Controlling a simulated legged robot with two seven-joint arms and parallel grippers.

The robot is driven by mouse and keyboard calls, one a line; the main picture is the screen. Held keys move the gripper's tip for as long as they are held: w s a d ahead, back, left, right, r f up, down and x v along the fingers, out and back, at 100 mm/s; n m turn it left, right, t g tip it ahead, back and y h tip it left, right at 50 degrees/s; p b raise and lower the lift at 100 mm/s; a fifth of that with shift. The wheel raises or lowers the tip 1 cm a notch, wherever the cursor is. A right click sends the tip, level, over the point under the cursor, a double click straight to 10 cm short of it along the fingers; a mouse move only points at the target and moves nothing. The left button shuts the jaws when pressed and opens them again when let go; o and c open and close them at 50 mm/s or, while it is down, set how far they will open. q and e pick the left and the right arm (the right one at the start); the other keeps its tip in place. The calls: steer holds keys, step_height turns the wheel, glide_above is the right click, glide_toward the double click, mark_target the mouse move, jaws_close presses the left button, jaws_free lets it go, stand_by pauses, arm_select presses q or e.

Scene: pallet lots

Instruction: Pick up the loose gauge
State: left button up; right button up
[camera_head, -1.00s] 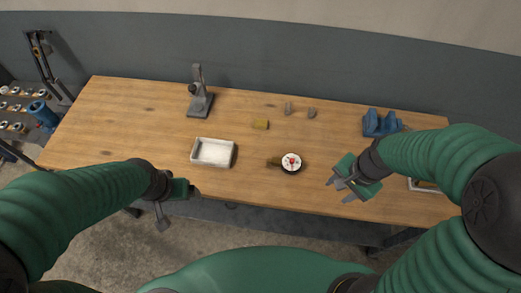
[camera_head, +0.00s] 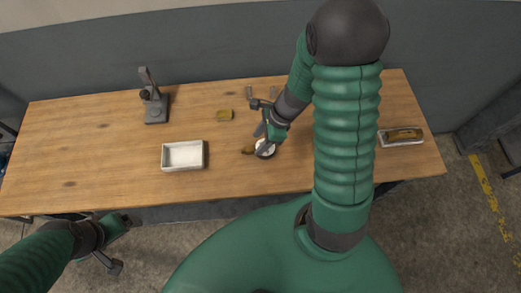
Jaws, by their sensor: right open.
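The loose gauge (camera_head: 264,149) is a round dial with a white face and dark rim and a brass stem on its left. It lies on the wooden bench (camera_head: 90,150) near the front middle. My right gripper (camera_head: 262,138) is open right at the gauge, its fingers partly covering the dial. I cannot tell whether they touch it. My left gripper (camera_head: 118,246) is in front of the bench at the lower left, away from the gauge; its jaws are too unclear to read.
A white tray (camera_head: 183,142) stands left of the gauge. A dark stand (camera_head: 154,104) is at the back left. A tray with a brass part (camera_head: 403,134) is at the right. The left of the bench is clear.

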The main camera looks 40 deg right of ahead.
mark_target(252, 148)
steer(key=x, duration=0.2)
steer(key=b+x, duration=0.1)
steer(key=x, duration=0.3)
steer(key=shift+w+d, duration=0.2)
steer(key=shift+w, duration=0.1)
steer(key=shift+r, duration=0.1)
steer(key=shift+c, duration=0.5)
jaws_close()
